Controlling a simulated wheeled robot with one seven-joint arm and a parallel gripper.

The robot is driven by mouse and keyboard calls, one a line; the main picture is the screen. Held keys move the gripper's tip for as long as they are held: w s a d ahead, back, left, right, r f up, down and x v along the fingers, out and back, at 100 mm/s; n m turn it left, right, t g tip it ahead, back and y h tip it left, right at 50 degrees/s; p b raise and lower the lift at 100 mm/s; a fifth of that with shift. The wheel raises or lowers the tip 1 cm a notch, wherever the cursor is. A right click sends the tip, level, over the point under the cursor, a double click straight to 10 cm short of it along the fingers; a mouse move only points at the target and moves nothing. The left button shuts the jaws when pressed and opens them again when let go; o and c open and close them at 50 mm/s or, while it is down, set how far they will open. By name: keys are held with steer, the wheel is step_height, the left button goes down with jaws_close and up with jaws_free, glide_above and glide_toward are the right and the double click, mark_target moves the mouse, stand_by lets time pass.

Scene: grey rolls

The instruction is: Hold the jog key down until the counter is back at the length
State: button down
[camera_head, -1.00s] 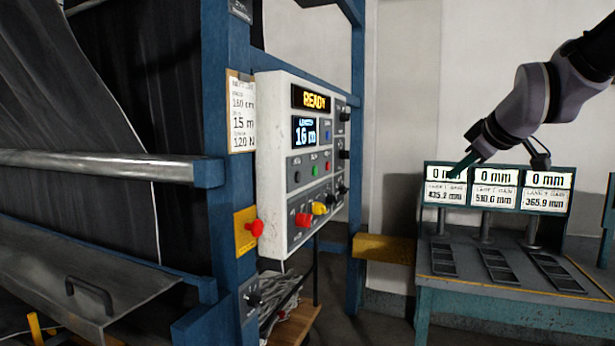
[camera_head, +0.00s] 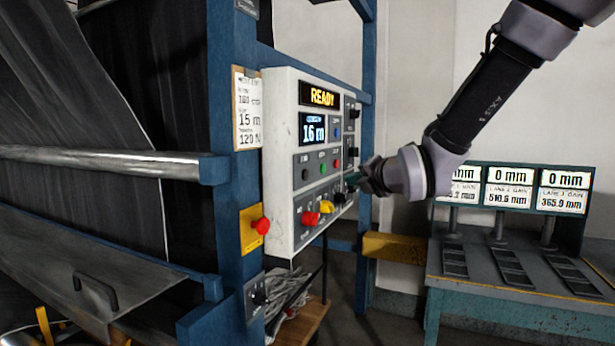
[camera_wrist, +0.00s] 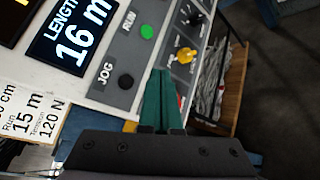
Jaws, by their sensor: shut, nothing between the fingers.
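The jog key (camera_wrist: 125,82) is a black round button under the label JOG in the wrist view. In the head view it is the leftmost button (camera_head: 305,174) of a row. The counter (camera_head: 312,130) reads LENGTH 16 m, also in the wrist view (camera_wrist: 72,42). The job card (camera_head: 247,110) beside the panel gives 15 m. My gripper (camera_wrist: 162,72) is shut with nothing between its green fingers. Its tips show right of the jog key and below the green run key (camera_wrist: 147,32). In the head view my gripper (camera_head: 352,181) is at the panel's right side. Contact cannot be told.
A yellow knob (camera_head: 326,207) and a red knob (camera_head: 310,219) sit low on the panel. A red mushroom button (camera_head: 261,226) is on the blue post (camera_head: 232,170). The display above reads READY (camera_head: 321,96). A bench with gauges (camera_head: 508,190) stands to the right.

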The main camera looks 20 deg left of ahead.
steer(key=shift+a, duration=0.15)
glide_toward(308, 177)
steer(key=shift+w+d+x, duration=0.15)
steer(key=shift+x, duration=0.75)
steer(key=shift+w+d+x, duration=0.1)
steer(key=shift+d+x, duration=0.1)
steer(key=shift+x, duration=0.7)
steer(key=shift+w+d+x, duration=0.15)
steer(key=shift+x, duration=0.7)
steer(key=shift+a+f, duration=0.1)
steer(key=shift+a, duration=0.3)
steer(key=shift+a, duration=0.45)
stand_by(1.8)
steer(key=shift+d, duration=0.15)
stand_by(0.3)
steer(key=shift+d, duration=0.7)
steer(key=shift+s+d, duration=0.2)
steer(key=shift+d, duration=2.3)
